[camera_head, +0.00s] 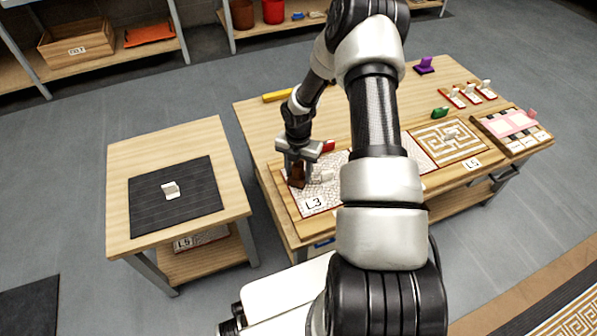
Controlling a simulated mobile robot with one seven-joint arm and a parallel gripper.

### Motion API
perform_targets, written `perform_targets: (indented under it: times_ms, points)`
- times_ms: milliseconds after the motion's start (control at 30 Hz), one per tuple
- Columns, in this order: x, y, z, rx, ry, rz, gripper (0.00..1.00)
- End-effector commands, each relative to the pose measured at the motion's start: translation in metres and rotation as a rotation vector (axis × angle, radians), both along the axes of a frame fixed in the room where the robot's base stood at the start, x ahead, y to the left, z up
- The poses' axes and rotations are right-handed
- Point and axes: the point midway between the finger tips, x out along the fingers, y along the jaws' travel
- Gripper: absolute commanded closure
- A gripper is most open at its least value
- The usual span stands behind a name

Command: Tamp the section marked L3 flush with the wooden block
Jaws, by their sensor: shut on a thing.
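The section marked L3 (314,203) is a pale mosaic panel with a red edge at the left end of the long wooden workbench (250,115). My gripper (297,163) points down over the upper left part of this panel. It is shut on a brown wooden block (297,177), held low at the panel's surface. I cannot tell whether the block touches the tiles. A small pale piece (322,177) sits on the panel just right of the block. My arm hides the panel's right part.
A side table (130,165) with a dark mat (150,212) and a small white piece stands at the left, across a gap. The L5 panel (425,150) with a maze pattern lies right of my arm.

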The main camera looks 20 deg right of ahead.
Motion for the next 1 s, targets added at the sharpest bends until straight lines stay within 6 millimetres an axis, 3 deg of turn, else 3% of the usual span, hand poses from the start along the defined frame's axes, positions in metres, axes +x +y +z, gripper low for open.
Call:
perform_targets:
  times_ms: [433,1000]
  points:
    - [-0.001,0.000,0.002,0.000,0.001,0.000,0.80]
    - [0.000,0.000,0.048,0.000,0.000,0.000,0.80]
